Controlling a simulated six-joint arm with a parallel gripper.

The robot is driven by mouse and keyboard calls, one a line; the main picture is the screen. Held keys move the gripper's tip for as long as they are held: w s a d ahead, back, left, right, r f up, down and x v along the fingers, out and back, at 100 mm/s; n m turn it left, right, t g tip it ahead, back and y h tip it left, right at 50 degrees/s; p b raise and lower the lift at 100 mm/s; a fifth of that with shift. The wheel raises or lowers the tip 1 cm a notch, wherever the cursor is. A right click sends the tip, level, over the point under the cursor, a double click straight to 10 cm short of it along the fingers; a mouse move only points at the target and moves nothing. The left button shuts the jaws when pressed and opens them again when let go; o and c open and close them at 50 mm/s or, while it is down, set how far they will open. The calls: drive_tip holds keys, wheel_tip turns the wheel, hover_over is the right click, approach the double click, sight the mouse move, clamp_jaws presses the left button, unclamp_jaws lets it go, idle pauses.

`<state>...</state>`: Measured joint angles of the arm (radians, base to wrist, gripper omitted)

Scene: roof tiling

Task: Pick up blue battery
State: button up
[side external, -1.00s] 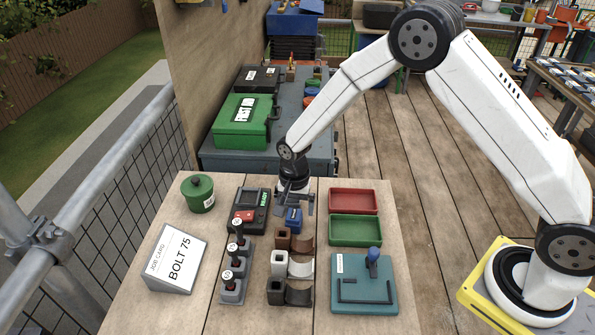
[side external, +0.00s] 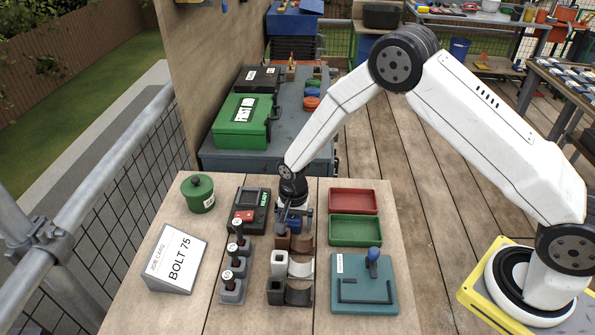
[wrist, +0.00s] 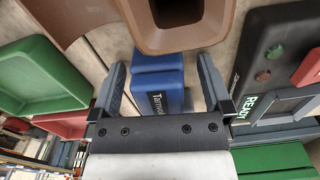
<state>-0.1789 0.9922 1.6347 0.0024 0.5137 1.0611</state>
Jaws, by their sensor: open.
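The blue battery (side external: 294,224) stands on the workbench just behind the brown socket block. It also shows in the wrist view (wrist: 158,92), with white lettering on its side. My gripper (side external: 292,214) is right above the battery and pointing down. In the wrist view my gripper (wrist: 160,75) is open, with one finger on each side of the battery and a gap on both sides. The gripper hides part of the battery in the side view.
The brown socket block (side external: 282,240) is close in front. The dark charger (side external: 243,201), reading READY, stands to the left. A red tray (side external: 353,201) and a green tray (side external: 354,230) lie to the right. White and black blocks stand farther forward.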

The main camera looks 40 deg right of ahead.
idle(0.3)
clamp_jaws()
drive_tip(key=shift+r, duration=0.2)
drive_tip(key=shift+r, duration=0.95)
drive_tip(key=s+d+r, duration=0.2)
drive_tip(key=s+r, duration=0.8)
drive_tip(key=s, duration=0.3)
drive_tip(key=shift+s+r, duration=0.35)
drive_tip(key=shift+s, duration=0.05)
